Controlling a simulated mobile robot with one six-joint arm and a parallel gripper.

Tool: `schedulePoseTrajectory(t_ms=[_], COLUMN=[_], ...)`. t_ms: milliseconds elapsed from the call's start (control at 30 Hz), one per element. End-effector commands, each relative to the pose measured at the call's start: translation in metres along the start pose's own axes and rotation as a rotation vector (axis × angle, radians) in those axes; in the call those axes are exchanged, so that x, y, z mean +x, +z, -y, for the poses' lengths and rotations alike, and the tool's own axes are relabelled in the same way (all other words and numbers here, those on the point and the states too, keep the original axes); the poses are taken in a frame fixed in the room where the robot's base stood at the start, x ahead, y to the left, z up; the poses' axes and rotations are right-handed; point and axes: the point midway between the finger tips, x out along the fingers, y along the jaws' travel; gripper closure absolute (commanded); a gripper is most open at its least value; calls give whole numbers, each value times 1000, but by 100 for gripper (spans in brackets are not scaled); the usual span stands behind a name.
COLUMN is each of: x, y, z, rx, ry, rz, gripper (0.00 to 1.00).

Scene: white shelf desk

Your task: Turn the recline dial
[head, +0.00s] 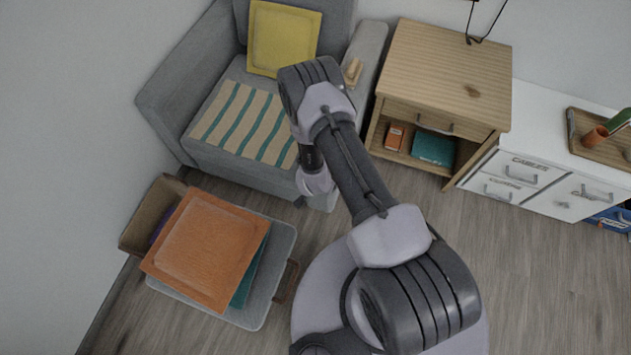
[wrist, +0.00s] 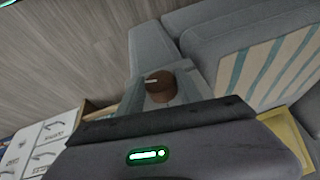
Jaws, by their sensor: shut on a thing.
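The recline dial (wrist: 159,88) is a round brown knob with a pale mark on it, on the grey armchair (wrist: 151,48) in the wrist view. My gripper (wrist: 166,94) is shut on the dial, with a finger on either side of it. The dark housing hides the near part of the grip. In the head view my arm reaches down to the front of the right armrest of the armchair (head: 160,95), and the dial is hidden there behind the arm.
A striped cloth (head: 242,122) and a yellow cushion (head: 283,38) lie on the armchair. A wooden side table (head: 445,70) stands close to its right. Floor is clear at the right.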

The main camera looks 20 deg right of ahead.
Motion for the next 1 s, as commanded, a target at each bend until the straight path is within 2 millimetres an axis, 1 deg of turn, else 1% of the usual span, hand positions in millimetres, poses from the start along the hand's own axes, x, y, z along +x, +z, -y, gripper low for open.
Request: schedulePoseTrajectory(t_ms=[100, 1000], x=[0, 7], y=[0, 2], z=[-5, -14], rx=[44, 362], ry=[-94, -886], rz=[8, 53], gripper=[98, 98])
